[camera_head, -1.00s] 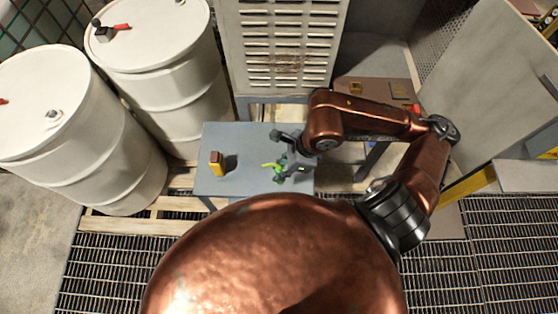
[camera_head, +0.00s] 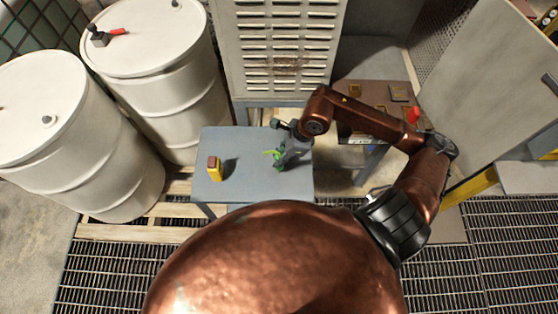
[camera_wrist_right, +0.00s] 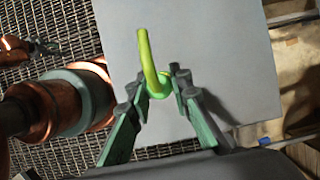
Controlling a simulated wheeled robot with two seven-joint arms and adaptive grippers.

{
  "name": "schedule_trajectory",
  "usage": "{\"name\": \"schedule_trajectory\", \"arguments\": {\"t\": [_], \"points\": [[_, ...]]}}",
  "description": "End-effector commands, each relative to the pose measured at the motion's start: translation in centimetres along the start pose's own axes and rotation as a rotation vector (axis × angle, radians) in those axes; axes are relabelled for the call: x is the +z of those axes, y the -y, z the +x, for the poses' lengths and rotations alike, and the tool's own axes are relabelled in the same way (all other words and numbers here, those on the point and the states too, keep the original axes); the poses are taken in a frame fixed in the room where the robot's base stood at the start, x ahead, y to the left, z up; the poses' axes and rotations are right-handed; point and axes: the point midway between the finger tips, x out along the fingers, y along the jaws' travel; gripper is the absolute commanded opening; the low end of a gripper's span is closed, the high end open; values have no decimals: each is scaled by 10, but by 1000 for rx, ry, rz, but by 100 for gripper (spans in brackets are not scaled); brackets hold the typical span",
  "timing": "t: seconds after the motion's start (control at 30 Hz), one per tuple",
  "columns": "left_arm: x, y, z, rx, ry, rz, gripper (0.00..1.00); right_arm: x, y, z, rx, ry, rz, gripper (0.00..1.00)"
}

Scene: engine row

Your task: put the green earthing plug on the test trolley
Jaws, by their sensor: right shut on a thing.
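The green earthing plug (camera_head: 279,160), with a yellow-green hook-shaped part, is over the right part of a grey-topped table (camera_head: 245,185), which looks like the test trolley. My right gripper (camera_head: 284,153) is shut on the plug. In the right wrist view, the plug (camera_wrist_right: 152,68) stands between the two fingertips of the gripper (camera_wrist_right: 163,90), with the grey top behind it. I cannot tell whether the plug touches the top.
A yellow and brown block (camera_head: 214,168) stands on the left part of the grey top. White drums (camera_head: 165,80) stand to the left. A louvred cabinet (camera_head: 285,50) is behind. A brown panel (camera_head: 375,95) with small fittings is to the right. The front middle of the top is clear.

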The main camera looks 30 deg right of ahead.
Motion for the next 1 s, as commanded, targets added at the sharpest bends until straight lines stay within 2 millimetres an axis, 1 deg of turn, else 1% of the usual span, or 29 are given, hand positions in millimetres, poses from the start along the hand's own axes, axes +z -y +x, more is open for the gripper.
{"name": "schedule_trajectory", "arguments": {"t": [0.1,0.2,0.43,0.57,0.6,0.8,1.0], "points": [[-1,0,-6,0,-1,0,40,-6,-1,16,5,1,5,0],[-2,0,-8,0,-2,0,40,-11,0,26,2,1,3,0],[-2,0,-7,0,-2,0,40,-12,1,29,-1,1,1,0],[-1,1,-3,-1,-1,0,40,-13,1,32,0,0,1,0],[-1,1,-4,-1,-1,0,40,-13,1,31,0,0,1,21],[-1,1,-5,-1,-1,0,40,-13,1,30,0,0,1,35],[-1,1,-5,-1,-1,0,40,-13,1,30,0,0,1,36]]}}
